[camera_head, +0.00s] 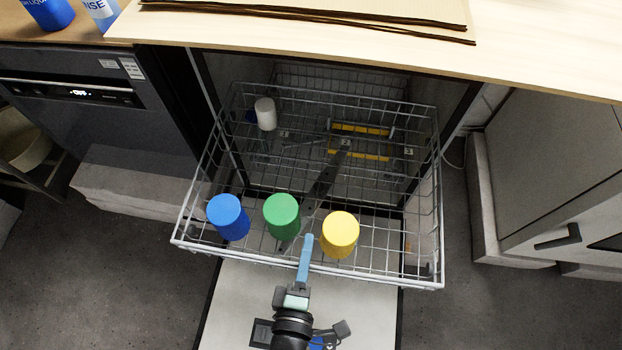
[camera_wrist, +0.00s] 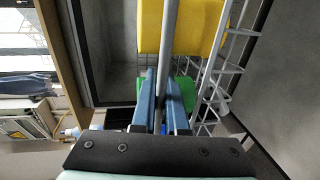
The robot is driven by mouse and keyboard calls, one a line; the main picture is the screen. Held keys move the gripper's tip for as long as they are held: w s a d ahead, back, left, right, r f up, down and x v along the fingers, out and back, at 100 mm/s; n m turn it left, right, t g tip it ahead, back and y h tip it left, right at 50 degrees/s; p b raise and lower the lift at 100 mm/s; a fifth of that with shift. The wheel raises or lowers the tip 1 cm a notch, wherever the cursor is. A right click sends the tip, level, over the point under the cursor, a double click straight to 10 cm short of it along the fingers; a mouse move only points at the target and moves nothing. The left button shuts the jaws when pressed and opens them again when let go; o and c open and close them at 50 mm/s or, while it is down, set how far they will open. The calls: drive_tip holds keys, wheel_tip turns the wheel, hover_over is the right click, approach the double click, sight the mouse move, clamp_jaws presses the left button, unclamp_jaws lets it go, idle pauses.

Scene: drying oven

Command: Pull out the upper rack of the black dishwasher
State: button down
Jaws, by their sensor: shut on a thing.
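The upper rack (camera_head: 400,280), a white wire basket, extends well out of the dark-framed dishwasher (camera_head: 205,85), above its lowered door (camera_head: 235,300). A blue cup (camera_head: 228,217), a green cup (camera_head: 282,215) and a yellow cup (camera_head: 340,235) stand near the rack's front. A white cup (camera_head: 265,114) is farther back. My gripper (camera_head: 307,242) is at the front rail between the green and yellow cups. In the wrist view, my gripper's blue fingers (camera_wrist: 161,90) are shut on the rail (camera_wrist: 170,30), with the yellow cup (camera_wrist: 205,25) close beyond it.
A wooden counter (camera_head: 530,50) with cardboard sheets (camera_head: 330,12) overhangs the dishwasher. Another dark appliance (camera_head: 90,115) stands at left. A light cabinet with a dark handle (camera_head: 558,238) is at right. Floor (camera_head: 480,310) is clear on both sides of the door.

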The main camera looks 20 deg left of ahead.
drive_tip(key=shift+s+d, duration=0.2)
drive_tip(key=shift+s, duration=0.5)
drive_tip(key=c, duration=1)
unclamp_jaws()
drive_tip(key=shift+o, duration=0.2)
drive_tip(key=p+v, duration=0.1)
drive_tip(key=v, duration=1.2)
drive_tip(key=shift+w, duration=0.15)
